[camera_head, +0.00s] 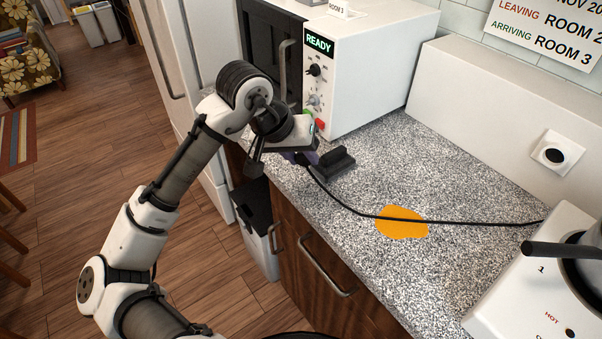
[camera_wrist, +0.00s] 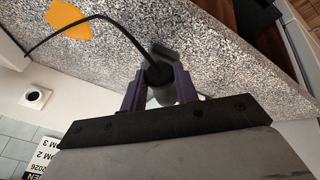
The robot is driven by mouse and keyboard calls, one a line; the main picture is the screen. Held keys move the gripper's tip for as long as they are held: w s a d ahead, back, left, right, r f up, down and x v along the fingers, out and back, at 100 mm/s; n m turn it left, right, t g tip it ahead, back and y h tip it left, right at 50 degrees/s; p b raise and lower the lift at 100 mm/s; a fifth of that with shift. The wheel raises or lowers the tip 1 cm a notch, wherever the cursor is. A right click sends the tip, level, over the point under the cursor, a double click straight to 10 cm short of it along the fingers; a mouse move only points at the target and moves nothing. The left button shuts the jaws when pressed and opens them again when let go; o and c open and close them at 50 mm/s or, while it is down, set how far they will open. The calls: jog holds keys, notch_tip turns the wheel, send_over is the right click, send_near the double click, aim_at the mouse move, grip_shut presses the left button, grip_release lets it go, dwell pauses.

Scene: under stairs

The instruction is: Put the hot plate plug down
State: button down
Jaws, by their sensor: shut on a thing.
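My gripper (camera_head: 300,157) is near the counter's front edge, in front of the white microwave. In the wrist view its two purple fingers (camera_wrist: 158,90) are shut on the hot plate plug (camera_wrist: 157,76), which is dark with a paler part between the fingers. In the head view the plug is mostly hidden by the gripper. Its black cord (camera_head: 450,222) runs across the counter to the white hot plate (camera_head: 515,290) at the lower right. The plug is close to the speckled counter (camera_head: 385,165); I cannot tell whether it touches it.
A black block (camera_head: 335,163) lies just right of the gripper. The microwave (camera_head: 365,65) stands behind it. An orange patch (camera_head: 402,228) lies under the cord. A wall socket (camera_head: 556,153) is at the right. The back middle of the counter is clear. A bin (camera_head: 258,225) stands below.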

jog(key=shift+f, duration=3.2)
jog(key=shift+f, duration=0.2)
jog(key=c, duration=1.1)
grip_release()
jog(key=shift+o, duration=0.2)
jog(key=shift+r, duration=0.1)
jog(key=shift+r, duration=0.25)
jog(key=b+v, duration=0.1)
jog(key=v, duration=1)
jog(key=shift+a+r+b, duration=0.2)
jog(key=shift+r+b, duration=0.15)
